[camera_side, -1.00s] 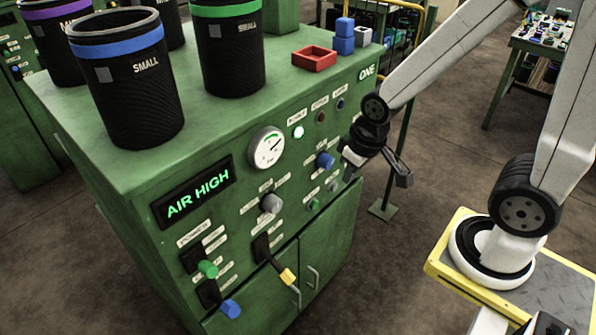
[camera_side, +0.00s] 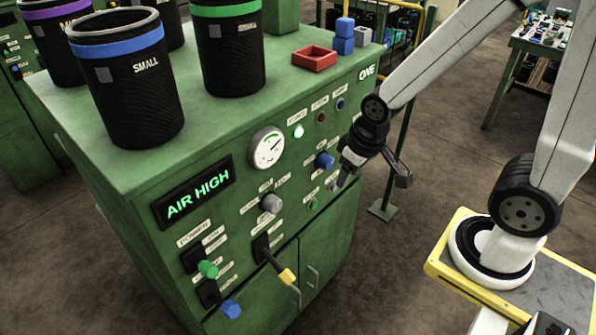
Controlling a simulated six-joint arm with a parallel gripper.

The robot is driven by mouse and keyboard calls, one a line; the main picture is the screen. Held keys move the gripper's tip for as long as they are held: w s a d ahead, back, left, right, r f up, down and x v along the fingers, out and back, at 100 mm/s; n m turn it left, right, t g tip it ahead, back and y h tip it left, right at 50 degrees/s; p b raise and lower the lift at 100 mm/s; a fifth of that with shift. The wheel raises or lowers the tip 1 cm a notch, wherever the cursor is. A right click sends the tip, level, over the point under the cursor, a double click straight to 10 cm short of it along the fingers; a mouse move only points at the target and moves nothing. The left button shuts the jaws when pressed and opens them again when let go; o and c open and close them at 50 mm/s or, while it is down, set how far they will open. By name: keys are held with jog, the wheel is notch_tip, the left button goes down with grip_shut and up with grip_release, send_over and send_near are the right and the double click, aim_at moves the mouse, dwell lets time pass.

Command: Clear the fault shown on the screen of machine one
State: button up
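The green machine (camera_side: 130,215) marked ONE has a screen (camera_side: 193,193) reading AIR HIGH in green letters. To the screen's right is a round dial gauge (camera_side: 267,148). Below and right of it are a grey knob (camera_side: 271,203), a blue knob (camera_side: 325,161) and a small green button (camera_side: 313,204). Lower down are a green-ended switch (camera_side: 207,269), a blue-ended switch (camera_side: 231,309) and a yellow-tipped lever (camera_side: 287,276). My gripper (camera_side: 373,182) is open and empty, at the panel's right end near the blue knob. Whether a finger touches the panel I cannot tell.
A lit white lamp (camera_side: 299,131) sits above the blue knob. Black sleeves (camera_side: 128,95) marked SMALL, a red tray (camera_side: 314,59) and blue blocks (camera_side: 344,37) stand on the machine top. A yellow rail (camera_side: 405,8) is behind. Floor (camera_side: 400,265) in front is open.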

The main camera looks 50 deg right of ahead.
aim_at(330, 164)
jog(key=o, duration=0.3)
jog(key=shift+w+d+f, duration=0.15)
jog(key=shift+d+f, duration=0.05)
jog(key=shift+o, duration=0.6)
jog(key=w+d+f+t, duration=0.5)
jog(key=d+f, duration=0.1)
jog(key=d, duration=0.1)
jog(key=shift+w+f+h, duration=0.2)
jog(key=shift+w+h, duration=0.05)
jog(key=shift+h, duration=0.05)
jog(key=shift+s+d+f+m+t, duration=0.15)
jog(key=shift+d+f+m+t, duration=0.15)
jog(key=shift+d+t, duration=0.45)
jog(key=shift+s+d+f+m+t, duration=0.25)
jog(key=shift+d+f+t, duration=0.15)
jog(key=shift+t, duration=0.8)
jog(key=shift+s+d+f+m+t, duration=0.1)
jog(key=shift+d+f+m+t, duration=0.2)
jog(key=shift+d+t, duration=0.45)
jog(key=shift+w+a, duration=0.15)
jog(key=shift+a, duration=0.05)
jog(key=shift+x, duration=3.8)
jog(key=c, duration=1.3)
